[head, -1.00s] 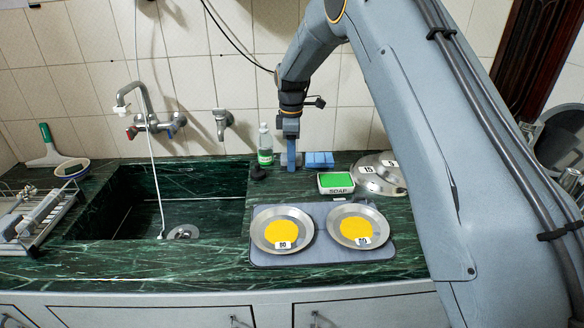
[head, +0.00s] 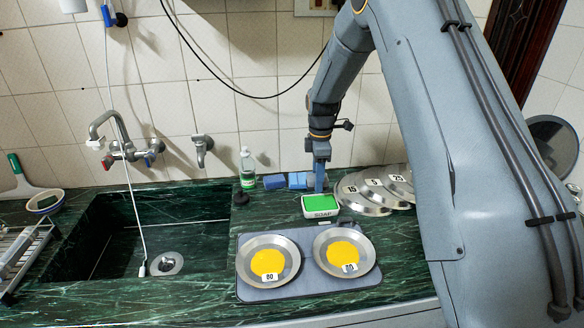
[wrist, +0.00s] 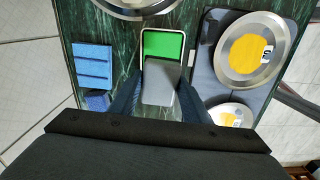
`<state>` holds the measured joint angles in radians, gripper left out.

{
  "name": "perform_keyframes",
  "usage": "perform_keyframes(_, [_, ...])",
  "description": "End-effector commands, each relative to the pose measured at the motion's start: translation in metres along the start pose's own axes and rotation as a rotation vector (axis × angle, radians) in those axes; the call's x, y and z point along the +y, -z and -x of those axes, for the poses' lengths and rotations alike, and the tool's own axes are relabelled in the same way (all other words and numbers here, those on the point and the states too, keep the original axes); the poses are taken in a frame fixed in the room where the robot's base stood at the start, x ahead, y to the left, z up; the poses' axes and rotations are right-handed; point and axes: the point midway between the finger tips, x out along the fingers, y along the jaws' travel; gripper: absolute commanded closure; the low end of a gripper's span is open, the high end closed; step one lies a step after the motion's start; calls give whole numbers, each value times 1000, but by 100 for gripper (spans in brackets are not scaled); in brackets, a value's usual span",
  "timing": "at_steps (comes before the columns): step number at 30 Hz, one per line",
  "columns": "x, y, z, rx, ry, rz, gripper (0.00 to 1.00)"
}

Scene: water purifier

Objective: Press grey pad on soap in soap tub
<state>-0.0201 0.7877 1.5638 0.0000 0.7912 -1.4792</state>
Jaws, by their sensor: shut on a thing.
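The white soap tub (head: 320,212) with green soap (head: 320,202) inside stands on the dark green counter, marked SOAP. The green soap also shows in the wrist view (wrist: 163,46). My gripper (head: 320,186) points down at the tub's back edge. In the wrist view my gripper (wrist: 161,100) is shut on the grey pad (wrist: 161,86). The pad overlaps the near part of the tub there and hides some of the soap. I cannot tell whether the pad touches the soap. The pad is not clearly visible in the head view.
Blue sponges (head: 298,180) lie left of the gripper, by the wall, near a green-labelled bottle (head: 247,168). Numbered metal lids (head: 372,205) lie right of the tub. A grey mat (head: 310,284) with two yellow-centred plates is in front. The sink (head: 150,245) is at left.

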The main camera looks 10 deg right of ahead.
Motion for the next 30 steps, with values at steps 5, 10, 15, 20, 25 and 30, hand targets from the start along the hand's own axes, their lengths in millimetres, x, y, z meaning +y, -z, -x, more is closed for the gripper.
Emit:
perform_keyframes(5, [-10, -14, 0, 0, 1, 8, 75])
perform_keyframes(10, [-10, -17, -8, 0, 0, 8, 75])
perform_keyframes(15, [-9, -19, -22, 0, 0, 4, 75])
perform_keyframes(20, [-9, -19, -38, 0, 1, 3, 75])
perform_keyframes(25, [-10, -20, -54, 0, 1, 3, 75])
perform_keyframes(30, [-10, -19, -60, 0, 0, 3, 75])
